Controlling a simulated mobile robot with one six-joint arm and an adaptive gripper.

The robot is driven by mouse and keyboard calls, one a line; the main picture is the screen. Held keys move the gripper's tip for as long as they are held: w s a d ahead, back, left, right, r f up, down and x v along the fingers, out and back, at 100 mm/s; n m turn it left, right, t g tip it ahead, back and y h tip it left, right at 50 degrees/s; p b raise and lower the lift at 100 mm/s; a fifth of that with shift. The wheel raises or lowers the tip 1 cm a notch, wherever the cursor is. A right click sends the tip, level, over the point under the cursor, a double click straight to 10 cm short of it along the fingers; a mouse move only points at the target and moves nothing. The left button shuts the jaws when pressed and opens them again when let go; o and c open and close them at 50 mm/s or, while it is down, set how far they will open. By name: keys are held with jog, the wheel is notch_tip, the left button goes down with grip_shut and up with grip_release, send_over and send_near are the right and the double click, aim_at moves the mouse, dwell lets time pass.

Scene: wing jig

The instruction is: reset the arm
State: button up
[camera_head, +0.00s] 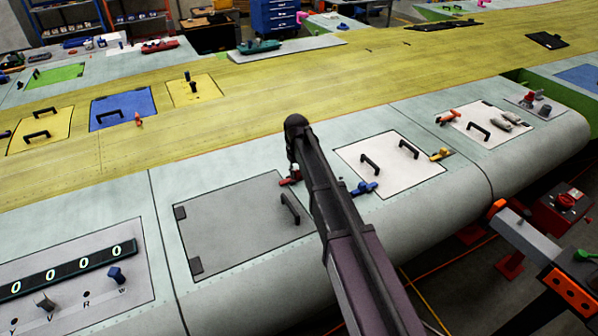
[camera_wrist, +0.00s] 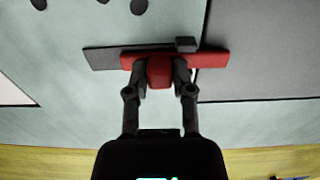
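In the wrist view a red latch (camera_wrist: 208,60) lies as a long bar on a dark base plate, across the edge of a grey panel (camera_wrist: 265,75). Its raised red block sits between the two fingers of my gripper (camera_wrist: 160,75). The fingers appear to press on both sides of the block. In the head view the red latch (camera_head: 290,179) shows partly beside my arm, at the right edge of the grey hatch (camera_head: 235,225). My arm reaches up across the picture there, and its gripper is hidden.
A white hatch (camera_head: 385,175) with black handles lies right of my arm, with a blue latch (camera_head: 364,188) and a yellow latch (camera_head: 440,154) at its edges. A black handle (camera_head: 290,207) stands on the grey hatch close to my arm. A counter panel (camera_head: 75,265) is at lower left.

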jog(key=o, duration=0.4)
jog(key=shift+s+a, duration=0.15)
jog(key=shift+a, duration=0.25)
jog(key=shift+o, duration=0.2)
jog(key=shift+d, duration=0.15)
